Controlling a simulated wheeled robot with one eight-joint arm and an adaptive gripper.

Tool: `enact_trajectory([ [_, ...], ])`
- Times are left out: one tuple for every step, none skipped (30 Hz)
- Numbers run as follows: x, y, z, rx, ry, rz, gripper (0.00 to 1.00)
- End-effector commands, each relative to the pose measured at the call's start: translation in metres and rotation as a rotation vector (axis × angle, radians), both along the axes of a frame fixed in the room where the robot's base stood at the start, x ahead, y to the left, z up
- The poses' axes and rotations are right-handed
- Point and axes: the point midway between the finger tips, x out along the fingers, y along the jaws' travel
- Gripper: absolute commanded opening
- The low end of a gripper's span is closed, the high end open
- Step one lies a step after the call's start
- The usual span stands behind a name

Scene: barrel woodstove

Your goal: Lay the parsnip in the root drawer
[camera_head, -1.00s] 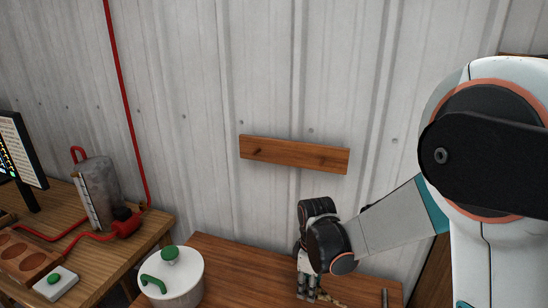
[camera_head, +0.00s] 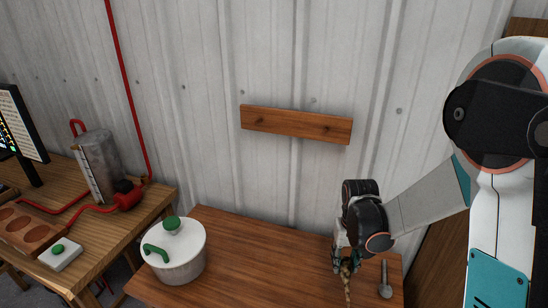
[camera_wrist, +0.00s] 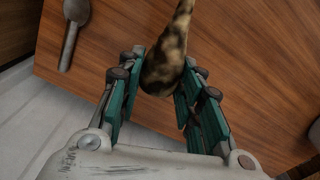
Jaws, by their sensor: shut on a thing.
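The parsnip (camera_wrist: 166,62) is a mottled brown and tan tapered root. In the wrist view its thick end sits between the teal fingers of my gripper (camera_wrist: 157,92), and its thin end points away over the wooden table. In the head view my gripper (camera_head: 346,262) points down over the right part of the table, and the parsnip (camera_head: 347,288) shows below the fingers. My gripper is shut on it. I cannot tell whether its tip touches the tabletop. I cannot make out a root drawer in either view.
A metal spoon-like utensil (camera_head: 385,280) lies right of my gripper on the wooden table (camera_head: 270,258). A white pot with green handles (camera_head: 178,262) stands at the table's left. The middle is clear. A corrugated wall (camera_head: 230,60) with a wooden plank (camera_head: 295,124) rises behind.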

Motion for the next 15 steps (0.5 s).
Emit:
enact_trajectory([
  [0.0,0.0,0.0,0.0,0.0,-0.002,0.05],
  [0.0,0.0,0.0,0.0,0.0,-0.002,0.05],
  [0.0,0.0,0.0,0.0,0.0,-0.002,0.05],
  [0.0,0.0,0.0,0.0,0.0,0.001,0.05],
  [0.0,0.0,0.0,0.0,0.0,0.005,0.05],
  [0.0,0.001,0.001,0.0,0.0,0.016,0.05],
  [0.0,0.002,0.002,0.0,0.0,0.03,0.05],
  [0.0,0.004,0.002,0.0,0.001,0.045,0.05],
  [0.0,0.006,0.004,0.0,0.001,0.075,0.05],
  [-0.001,0.008,0.005,0.0,0.002,0.102,0.05],
  [-0.001,0.01,0.007,0.001,0.002,0.133,0.05],
  [-0.001,0.013,0.009,0.001,0.003,0.182,0.05],
  [-0.001,0.016,0.01,0.001,0.003,0.222,0.05],
  [-0.002,0.019,0.012,0.001,0.004,0.265,0.05],
  [-0.002,0.024,0.015,0.001,0.005,0.324,0.05],
])
